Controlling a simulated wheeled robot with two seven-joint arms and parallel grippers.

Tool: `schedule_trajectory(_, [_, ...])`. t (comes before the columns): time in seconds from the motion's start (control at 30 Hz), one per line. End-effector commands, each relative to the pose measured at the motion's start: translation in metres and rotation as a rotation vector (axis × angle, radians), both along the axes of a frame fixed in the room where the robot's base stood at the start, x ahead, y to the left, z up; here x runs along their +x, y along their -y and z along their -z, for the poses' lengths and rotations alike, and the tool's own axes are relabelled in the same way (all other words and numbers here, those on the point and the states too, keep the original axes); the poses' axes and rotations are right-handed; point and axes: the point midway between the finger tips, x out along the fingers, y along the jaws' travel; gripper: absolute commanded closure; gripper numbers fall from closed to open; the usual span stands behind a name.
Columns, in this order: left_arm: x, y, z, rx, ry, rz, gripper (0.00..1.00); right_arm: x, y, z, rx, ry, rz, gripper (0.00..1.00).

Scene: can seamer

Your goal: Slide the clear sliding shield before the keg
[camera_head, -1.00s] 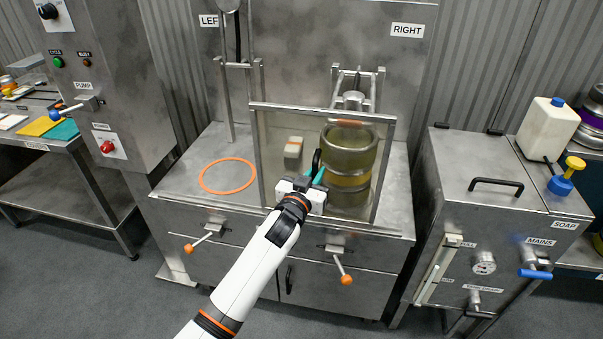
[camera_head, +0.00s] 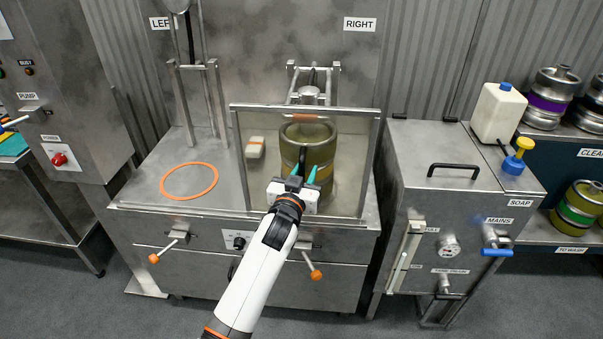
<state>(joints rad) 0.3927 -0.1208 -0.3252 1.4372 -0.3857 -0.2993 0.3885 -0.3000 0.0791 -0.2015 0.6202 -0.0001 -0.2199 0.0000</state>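The clear sliding shield (camera_head: 346,190) is a transparent pane in a grey metal frame, upright at the front of the machine's right station. The keg (camera_head: 320,140), olive with a yellow band, stands upright behind the pane and shows through it, a little right of the pane's middle. A dark upright handle (camera_head: 301,160) shows at the pane, in front of the keg. My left gripper (camera_head: 295,180) is in front of the pane, its teal fingers spread to either side of the handle's lower end. I cannot tell whether they touch it. My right gripper is not in view.
An orange ring (camera_head: 189,181) lies on the bare left station. Two orange-knobbed levers (camera_head: 154,258) (camera_head: 316,274) stick out from the machine's front. A steel cabinet (camera_head: 450,165) with a soap jug (camera_head: 498,112) stands at the right; a pump cabinet (camera_head: 60,90) stands at the left.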

Motion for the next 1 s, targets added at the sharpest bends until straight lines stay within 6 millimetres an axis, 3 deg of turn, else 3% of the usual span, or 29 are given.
schedule_trajectory(0.3, [0.0, -0.002, 0.0, 0.001, 0.0, -0.003, 0.66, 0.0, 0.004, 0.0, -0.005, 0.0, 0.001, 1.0])
schedule_trajectory(0.43, [-0.01, -0.004, 0.001, 0.001, -0.001, -0.004, 0.66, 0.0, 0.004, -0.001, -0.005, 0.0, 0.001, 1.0])
schedule_trajectory(0.8, [-0.083, -0.02, 0.001, 0.001, -0.001, -0.002, 0.66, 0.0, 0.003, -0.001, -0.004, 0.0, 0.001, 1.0])
schedule_trajectory(1.0, [-0.11, -0.026, 0.001, 0.001, -0.002, -0.001, 0.66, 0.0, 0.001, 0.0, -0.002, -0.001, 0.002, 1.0])
